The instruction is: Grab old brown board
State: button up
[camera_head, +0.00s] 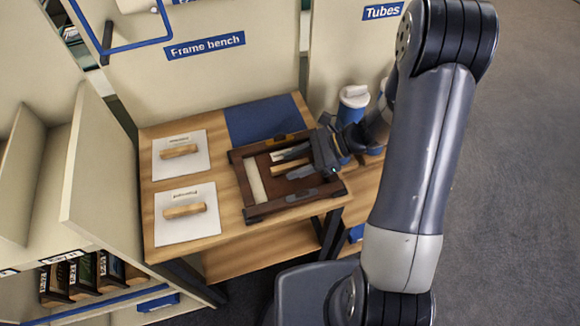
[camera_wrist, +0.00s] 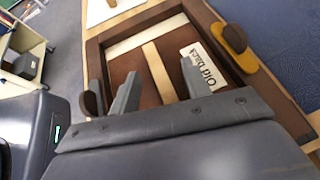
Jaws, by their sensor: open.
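The old brown board (camera_wrist: 125,68) lies inside a dark wooden frame (camera_wrist: 112,36) on the bench. It bears a pale wooden bar (camera_wrist: 158,72) and a white label (camera_wrist: 205,68) reading "Old back". In the head view the frame (camera_head: 240,180) sits at the bench's right part, with the wooden bar (camera_head: 290,168) inside it. My gripper (camera_wrist: 158,86) is open over the board, its fingers on either side of the bar and apart from it in the picture. I cannot tell its exact height above the board. The gripper (camera_head: 289,164) partly hides the board in the head view.
Two white boards (camera_head: 167,141) (camera_head: 172,233) with wooden bars lie on the bench's left. A blue mat (camera_head: 262,122) lies behind the frame. Blue-and-white tubes (camera_head: 354,97) stand to the right. An orange clip (camera_wrist: 235,38) is on the frame's edge. A shelf panel (camera_head: 100,185) rises left.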

jog(key=shift+c, duration=0.3)
jog(key=shift+a, duration=0.1)
grip_shut()
